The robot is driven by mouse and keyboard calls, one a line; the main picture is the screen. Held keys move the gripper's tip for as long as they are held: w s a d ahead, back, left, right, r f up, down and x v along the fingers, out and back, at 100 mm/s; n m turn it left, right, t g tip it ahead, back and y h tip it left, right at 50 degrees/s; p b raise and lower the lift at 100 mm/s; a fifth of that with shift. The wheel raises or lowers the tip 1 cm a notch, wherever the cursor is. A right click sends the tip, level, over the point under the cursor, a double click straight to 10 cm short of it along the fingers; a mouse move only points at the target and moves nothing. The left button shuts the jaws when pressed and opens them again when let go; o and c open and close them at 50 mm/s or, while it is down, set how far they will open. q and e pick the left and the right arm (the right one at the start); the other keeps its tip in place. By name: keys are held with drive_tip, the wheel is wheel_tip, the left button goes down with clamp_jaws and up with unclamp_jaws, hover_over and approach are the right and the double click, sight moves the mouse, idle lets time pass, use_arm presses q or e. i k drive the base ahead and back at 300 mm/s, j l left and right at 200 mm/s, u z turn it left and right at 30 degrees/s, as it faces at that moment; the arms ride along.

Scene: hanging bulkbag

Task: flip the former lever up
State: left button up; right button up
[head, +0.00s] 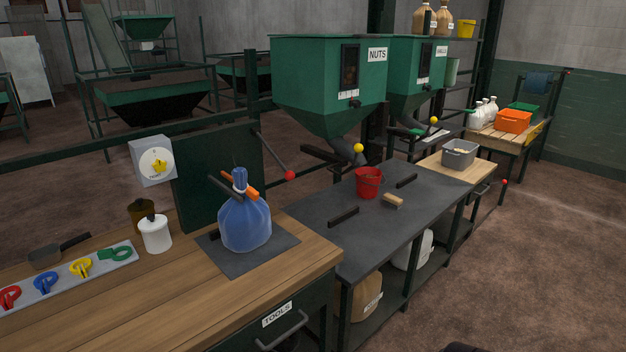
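No lever in the head view carries a readable "former" label. A dark lever with a red ball (289,174) slopes down and right from the edge of the green upright panel (225,172), with its ball end low. Two more levers end in yellow balls, one under the NUTS hopper (358,148) and one under the second hopper (433,121). A rod with a red ball (505,182) stands at the right end of the benches. Neither of my grippers can be made out in this view.
A blue tied bag (245,224) with an orange piece at its neck sits on a dark mat in front of the panel. A red bucket (368,182) and a small brush-like block (393,201) stand on the dark bench (345,240). Open floor lies at right.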

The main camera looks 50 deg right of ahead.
sight(288, 175)
drive_tip(key=z, duration=1.5)
drive_tip(key=i+l+z, duration=0.4)
drive_tip(key=i+l, duration=0.7)
